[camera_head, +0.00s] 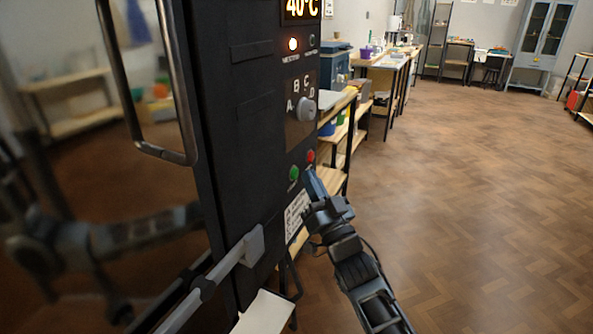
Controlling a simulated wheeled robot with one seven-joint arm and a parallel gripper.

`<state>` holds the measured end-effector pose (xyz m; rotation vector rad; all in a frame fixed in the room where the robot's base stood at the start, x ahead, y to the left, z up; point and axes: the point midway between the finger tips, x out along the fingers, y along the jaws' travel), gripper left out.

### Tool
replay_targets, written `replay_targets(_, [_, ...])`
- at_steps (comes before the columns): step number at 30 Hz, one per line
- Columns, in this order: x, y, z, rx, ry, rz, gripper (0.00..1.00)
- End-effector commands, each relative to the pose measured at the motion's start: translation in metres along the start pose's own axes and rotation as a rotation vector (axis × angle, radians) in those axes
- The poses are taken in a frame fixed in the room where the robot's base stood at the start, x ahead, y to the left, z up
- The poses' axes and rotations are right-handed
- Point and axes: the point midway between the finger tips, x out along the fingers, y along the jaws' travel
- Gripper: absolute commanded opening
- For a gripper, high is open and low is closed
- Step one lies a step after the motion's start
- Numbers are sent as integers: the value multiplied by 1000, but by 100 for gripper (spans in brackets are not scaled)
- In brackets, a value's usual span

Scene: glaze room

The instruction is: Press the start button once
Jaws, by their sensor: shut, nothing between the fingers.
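The black control panel (262,120) of a large machine stands at the left. I cannot tell whether the fingertips touch the panel. A selector knob (306,110) marked A to D is above the buttons.
The display (301,8) reads 40°C, with a lit lamp (293,44) below it. A long metal door handle (180,90) and a grey lever (230,262) stick out at the left. Wooden shelves (345,125) stand behind the panel. The floor (480,200) at the right is clear.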

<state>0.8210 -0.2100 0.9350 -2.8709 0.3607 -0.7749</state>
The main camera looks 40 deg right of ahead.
Motion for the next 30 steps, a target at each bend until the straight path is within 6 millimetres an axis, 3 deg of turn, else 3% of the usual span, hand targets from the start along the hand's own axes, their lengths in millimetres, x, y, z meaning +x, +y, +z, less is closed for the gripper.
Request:
replay_targets(13, [-4, 3, -5, 1, 0, 0, 0])
replay_targets(30, [-35, 26, -27, 0, -1, 0, 0])
